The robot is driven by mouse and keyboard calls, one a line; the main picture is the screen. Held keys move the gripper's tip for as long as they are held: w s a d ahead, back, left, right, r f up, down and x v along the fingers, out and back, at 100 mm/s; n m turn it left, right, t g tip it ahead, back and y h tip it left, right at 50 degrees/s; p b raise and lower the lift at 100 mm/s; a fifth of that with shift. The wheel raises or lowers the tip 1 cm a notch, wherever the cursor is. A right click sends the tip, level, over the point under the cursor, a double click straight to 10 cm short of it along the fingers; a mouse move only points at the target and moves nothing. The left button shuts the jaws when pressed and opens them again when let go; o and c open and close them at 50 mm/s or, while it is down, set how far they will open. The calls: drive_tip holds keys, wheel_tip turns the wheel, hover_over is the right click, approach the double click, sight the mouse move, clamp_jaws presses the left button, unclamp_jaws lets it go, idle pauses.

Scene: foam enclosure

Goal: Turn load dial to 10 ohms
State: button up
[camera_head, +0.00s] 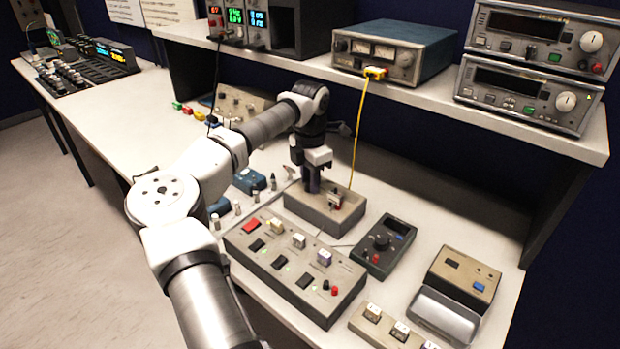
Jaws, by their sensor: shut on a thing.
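My gripper (312,184) points straight down over the left part of a low grey box (322,213) in the middle of the bench. Its fingers are shut on a small part at the top of this box; the fingers hide most of that part, and I cannot tell its shape or setting. No dial label or ohm marking is legible, so I cannot tell which one is the load dial.
A yellow cable (358,125) drops from the blue meter box (392,52) on the shelf to the grey box, just right of my gripper. A long switch panel (293,265) lies in front. A box with a clear cover (444,313) stands at right.

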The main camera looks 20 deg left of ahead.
drive_tip(key=m, duration=0.5)
drive_tip(key=shift+w+r, duration=0.1)
drive_tip(key=shift+m, duration=0.3)
idle(0.4)
drive_tip(key=o, duration=1)
wheel_tip(320, 180, up, 14)
drive_tip(key=shift+f+b, duration=0.1)
drive_tip(key=shift+b, duration=0.95)
